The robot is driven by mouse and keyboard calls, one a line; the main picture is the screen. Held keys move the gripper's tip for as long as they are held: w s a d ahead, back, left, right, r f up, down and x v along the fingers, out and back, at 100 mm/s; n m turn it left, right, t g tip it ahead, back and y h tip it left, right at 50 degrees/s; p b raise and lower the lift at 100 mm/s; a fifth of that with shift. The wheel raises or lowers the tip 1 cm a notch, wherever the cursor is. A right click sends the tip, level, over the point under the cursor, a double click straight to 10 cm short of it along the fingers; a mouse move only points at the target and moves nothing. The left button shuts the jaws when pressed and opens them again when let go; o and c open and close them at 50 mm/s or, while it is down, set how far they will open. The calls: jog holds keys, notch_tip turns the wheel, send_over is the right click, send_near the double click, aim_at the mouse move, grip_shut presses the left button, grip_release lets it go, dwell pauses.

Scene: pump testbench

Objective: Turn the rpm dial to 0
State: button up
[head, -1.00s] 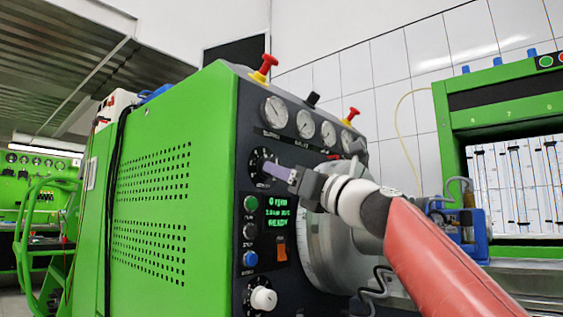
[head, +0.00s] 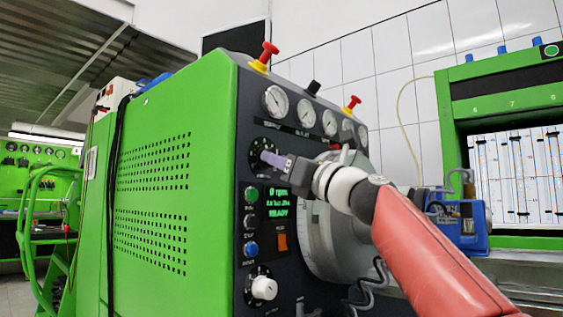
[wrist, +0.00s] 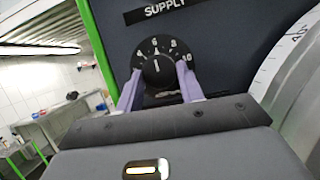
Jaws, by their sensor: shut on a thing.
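My gripper (head: 268,158) is at the upper black dial (head: 256,150) on the front of the green test bench. In the wrist view this dial (wrist: 157,68) is a black knob with a light pointer line. The line points up, close to the 6 on its scale. The word SUPPLY stands above it. My purple fingers (wrist: 160,88) are shut on the knob, one at each side. A lower dial with a white knob (head: 264,288) is apart from my gripper. I cannot read which dial is marked rpm. The green display (head: 278,202) reads 0 rpm and READY.
Several round gauges (head: 275,101) and red mushroom buttons (head: 270,50) are above the dial. Round push buttons (head: 250,221) and an orange switch (head: 282,242) are below. A large grey disc (head: 318,245) is close on the right, behind my arm.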

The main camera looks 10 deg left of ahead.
jog(key=shift+n, duration=0.4)
jog(key=shift+w+d+r+n+g+y+p, duration=0.15)
jog(key=shift+n+g+p, duration=0.65)
jog(key=shift+n, duration=1.1)
jog(key=shift+w+a+f+n+g+y+p, duration=0.15)
jog(key=shift+n+g+p, duration=0.3)
jog(key=shift+n+g, duration=1.1)
jog(key=shift+d+r+n+g+y+p, duration=0.2)
jog(key=shift+n+g+p, duration=0.4)
jog(key=shift+n, duration=1.65)
jog(key=o, duration=1)
jog(key=shift+f, duration=0.1)
